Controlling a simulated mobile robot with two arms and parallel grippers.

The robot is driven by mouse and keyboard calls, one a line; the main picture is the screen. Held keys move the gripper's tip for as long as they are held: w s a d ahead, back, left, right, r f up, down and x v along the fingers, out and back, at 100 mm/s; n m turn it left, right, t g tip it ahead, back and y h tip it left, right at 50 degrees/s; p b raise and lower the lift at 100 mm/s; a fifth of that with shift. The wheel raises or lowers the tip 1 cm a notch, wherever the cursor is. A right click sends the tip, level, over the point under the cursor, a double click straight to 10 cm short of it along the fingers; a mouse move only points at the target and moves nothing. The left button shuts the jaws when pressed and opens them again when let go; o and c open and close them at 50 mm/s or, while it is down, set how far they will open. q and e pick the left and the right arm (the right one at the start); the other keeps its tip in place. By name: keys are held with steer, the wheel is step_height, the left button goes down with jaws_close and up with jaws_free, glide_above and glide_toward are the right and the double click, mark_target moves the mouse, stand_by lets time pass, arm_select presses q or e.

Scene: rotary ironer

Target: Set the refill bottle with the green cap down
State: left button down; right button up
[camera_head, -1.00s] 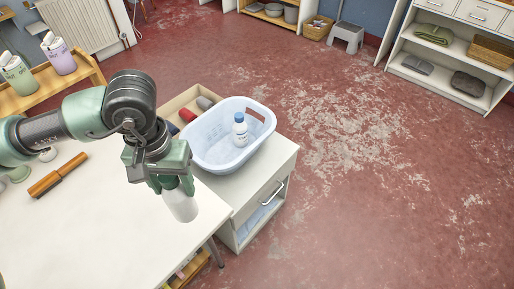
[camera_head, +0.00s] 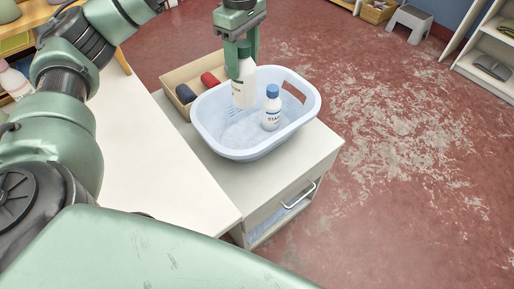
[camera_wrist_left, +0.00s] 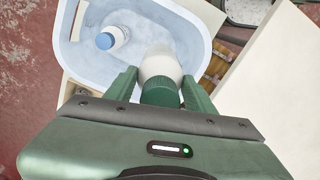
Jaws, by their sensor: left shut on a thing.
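The refill bottle (camera_head: 243,90) is white, and its green cap (camera_wrist_left: 160,93) shows between my fingers in the left wrist view. My left gripper (camera_head: 240,66) is shut on it near the cap and holds it upright, over the inside of the pale blue laundry basket (camera_head: 207,134). I cannot tell whether its base touches the basket floor. A white bottle with a blue cap (camera_head: 271,110) stands in the basket to the right of the held bottle; it also shows in the left wrist view (camera_wrist_left: 113,38). My right gripper is out of view.
The basket stands on a white drawer cabinet (camera_head: 310,150). Behind it is a cardboard-coloured tray (camera_head: 174,77) with dark and red rolls. A white table (camera_head: 165,185) adjoins at the left. The basket floor between the two bottles and toward the front is free.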

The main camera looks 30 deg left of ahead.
arm_select(q)
steer(key=a+n+b, duration=0.1)
steer(key=n, duration=0.1)
steer(key=w+a+f+n+b, duration=0.1)
steer(key=n+b, duration=0.1)
steer(key=shift+w+a, duration=0.1)
steer(key=shift+a, duration=0.15)
steer(key=shift+w+a+f+n+b, duration=0.1)
steer(key=shift+f+n+b, duration=0.2)
steer(key=shift+f, duration=0.35)
step_height(320, 180, down, 5)
steer(key=shift+b, duration=0.9)
step_height(320, 180, down, 14)
steer(key=b, duration=0.2)
steer(key=shift+r, duration=0.2)
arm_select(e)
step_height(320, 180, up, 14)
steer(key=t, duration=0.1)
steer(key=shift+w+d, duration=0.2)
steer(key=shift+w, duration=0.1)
arm_select(q)
steer(key=shift+f, duration=0.2)
steer(key=c, duration=0.5)
jaws_free()
